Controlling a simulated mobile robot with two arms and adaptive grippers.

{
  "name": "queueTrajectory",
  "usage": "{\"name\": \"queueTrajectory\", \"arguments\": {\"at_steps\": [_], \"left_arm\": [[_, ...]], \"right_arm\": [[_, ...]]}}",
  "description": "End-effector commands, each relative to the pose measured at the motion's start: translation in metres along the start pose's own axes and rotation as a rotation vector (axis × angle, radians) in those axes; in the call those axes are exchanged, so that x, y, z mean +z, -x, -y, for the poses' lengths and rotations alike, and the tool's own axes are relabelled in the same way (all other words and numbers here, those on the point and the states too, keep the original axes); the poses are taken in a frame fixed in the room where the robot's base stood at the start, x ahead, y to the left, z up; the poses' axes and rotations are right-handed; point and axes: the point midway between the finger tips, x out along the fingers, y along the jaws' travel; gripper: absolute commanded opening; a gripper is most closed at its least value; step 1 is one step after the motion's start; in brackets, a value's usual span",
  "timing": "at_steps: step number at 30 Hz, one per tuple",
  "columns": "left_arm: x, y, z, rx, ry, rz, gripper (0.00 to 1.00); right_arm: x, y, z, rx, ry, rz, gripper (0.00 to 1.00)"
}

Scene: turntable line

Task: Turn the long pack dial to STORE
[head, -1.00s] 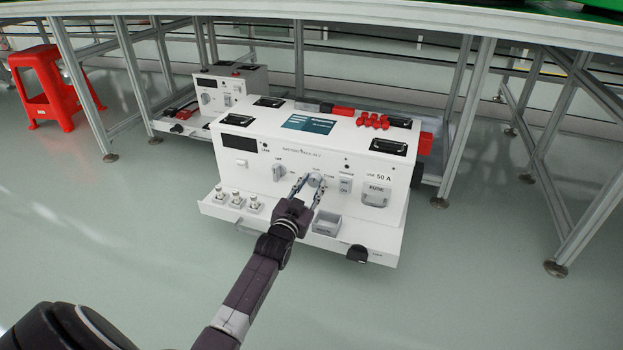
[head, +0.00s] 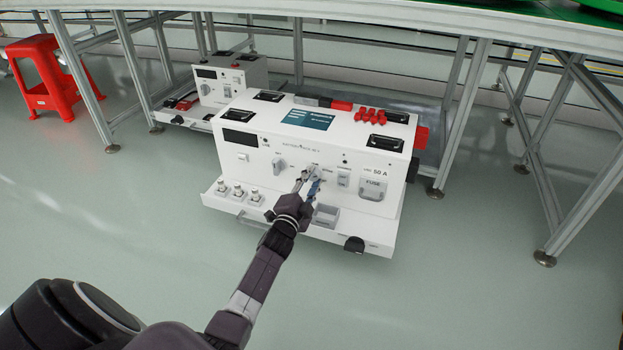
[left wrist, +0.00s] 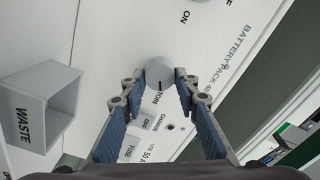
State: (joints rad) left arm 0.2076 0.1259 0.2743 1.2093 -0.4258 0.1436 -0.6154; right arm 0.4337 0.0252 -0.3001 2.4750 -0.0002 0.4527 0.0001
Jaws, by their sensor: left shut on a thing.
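The long pack (head: 262,140) is a wide white box with a front panel and a low front ledge. Its dial (left wrist: 160,74) is a small round light-grey knob, seen between my left gripper's fingers in the left wrist view. A dark mark on the knob's lower rim faces letters reading "TORE", the first letter being hidden or unclear. My left gripper (head: 311,181) is shut on this dial, one blue-padded finger on each side; it also shows in the left wrist view (left wrist: 161,88). In the head view the fingers largely cover the dial. My right gripper is not in view.
A second knob (head: 279,167) sits left of the dial, and a fuse cover (head: 373,189) sits to the right. A grey waste bin (left wrist: 38,105) stands close to my gripper. A smaller pack (head: 219,84) is behind. Table legs (head: 465,125) stand at right.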

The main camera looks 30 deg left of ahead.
Motion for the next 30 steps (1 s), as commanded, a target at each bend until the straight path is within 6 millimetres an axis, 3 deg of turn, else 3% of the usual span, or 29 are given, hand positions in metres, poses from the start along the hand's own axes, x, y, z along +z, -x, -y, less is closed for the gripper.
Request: {"name": "queueTrajectory", "arguments": {"at_steps": [9,24,25,30], "left_arm": [[-0.0003,-0.0003,-0.0006,0.0,-0.105,0.0,0.04],[-0.0005,-0.0004,-0.0006,0.0,-0.122,0.0,0.04],[-0.0005,-0.0005,-0.0006,0.0,-0.122,0.0,0.31],[-0.0004,-0.0003,-0.0005,0.0,-0.122,0.0,0.46]], "right_arm": [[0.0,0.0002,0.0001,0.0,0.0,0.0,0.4],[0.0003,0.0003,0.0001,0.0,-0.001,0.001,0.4],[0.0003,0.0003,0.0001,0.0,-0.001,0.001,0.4],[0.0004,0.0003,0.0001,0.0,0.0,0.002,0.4]]}}
